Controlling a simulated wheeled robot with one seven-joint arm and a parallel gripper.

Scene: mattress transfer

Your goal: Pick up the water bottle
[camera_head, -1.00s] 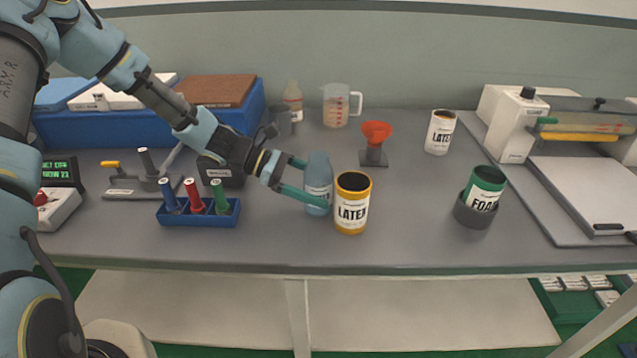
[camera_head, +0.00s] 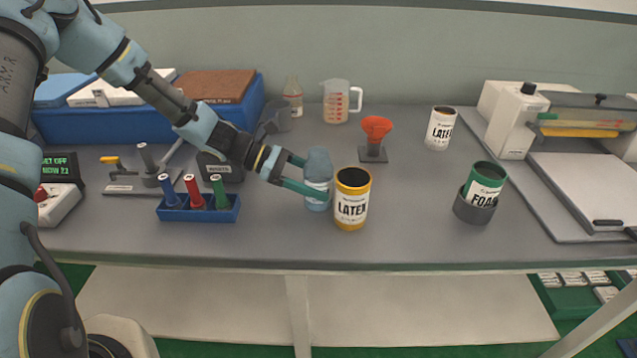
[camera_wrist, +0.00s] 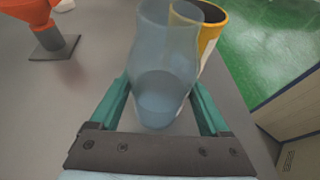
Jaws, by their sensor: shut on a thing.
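The water bottle (camera_head: 318,170) is pale blue and see-through with a white label. It stands upright on the grey bench, just left of and behind a yellow can. My gripper (camera_head: 304,175) reaches it from the left with its green fingers around its body. In the wrist view, the bottle (camera_wrist: 163,70) sits between the two fingers of my gripper (camera_wrist: 160,105), one on each side. The gripper is shut on the bottle. I cannot tell whether the bottle's base touches the bench.
The yellow LATEX can (camera_head: 351,200) stands very close on the bottle's right. A red funnel on a stand (camera_head: 375,132) is behind. A blue rack (camera_head: 198,210) with coloured tubes is to the left. The bench (camera_head: 410,225) is bare right of the can.

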